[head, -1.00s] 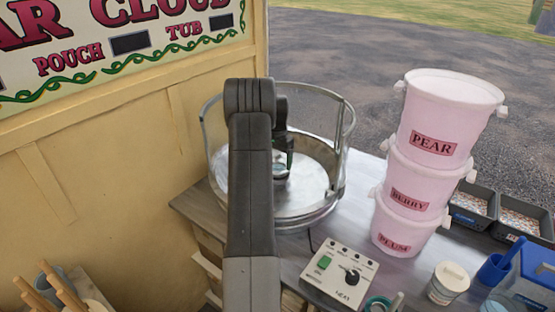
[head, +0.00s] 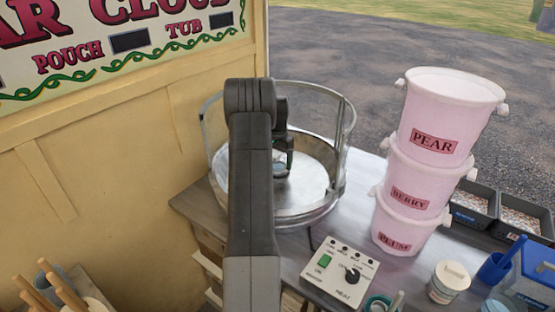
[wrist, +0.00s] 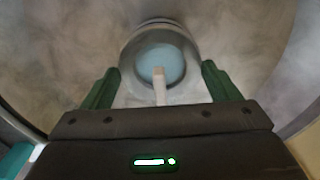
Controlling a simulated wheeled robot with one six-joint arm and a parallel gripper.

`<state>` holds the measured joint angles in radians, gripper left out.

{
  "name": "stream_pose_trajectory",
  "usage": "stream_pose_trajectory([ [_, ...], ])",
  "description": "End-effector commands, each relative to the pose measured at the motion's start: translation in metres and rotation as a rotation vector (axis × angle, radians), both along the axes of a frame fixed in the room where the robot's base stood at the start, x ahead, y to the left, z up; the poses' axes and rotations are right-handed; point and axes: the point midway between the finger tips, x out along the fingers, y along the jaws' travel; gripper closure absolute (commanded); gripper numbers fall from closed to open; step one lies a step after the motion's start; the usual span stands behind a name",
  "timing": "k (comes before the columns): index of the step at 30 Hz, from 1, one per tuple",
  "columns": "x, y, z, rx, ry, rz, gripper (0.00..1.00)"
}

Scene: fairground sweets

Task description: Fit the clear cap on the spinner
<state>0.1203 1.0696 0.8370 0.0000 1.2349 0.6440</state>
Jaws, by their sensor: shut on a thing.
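The spinner (wrist: 160,30) stands in the middle of the round metal pan (head: 318,184), as a grey round head seen from above in the wrist view. My gripper (wrist: 160,85) has green fingers, one on each side of a pale, see-through piece that looks like the clear cap (wrist: 133,94). A bluish disc and a pale tab show through or on it. The cap overlaps the spinner in the wrist view; whether it touches or is seated I cannot tell. In the head view my gripper (head: 285,155) is low inside the pan, partly hidden by my arm.
A clear guard with metal posts (head: 343,150) rings the pan. A control box (head: 340,272) stands in front of it. A yellow wall (head: 110,170) is at left.

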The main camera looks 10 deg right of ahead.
Motion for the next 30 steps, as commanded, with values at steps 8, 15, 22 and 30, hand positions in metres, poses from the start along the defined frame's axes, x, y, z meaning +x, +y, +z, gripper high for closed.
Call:
stream_pose_trajectory([
  [8, 0.000, 0.000, -0.002, 0.000, 0.000, 0.000, 0.40],
  [15, 0.000, 0.000, -0.002, 0.000, 0.000, 0.000, 0.00],
  [22, 0.000, 0.000, -0.002, 0.000, 0.000, 0.000, 0.00],
  [30, 0.000, 0.000, 0.008, 0.000, -0.001, 0.000, 0.00],
])
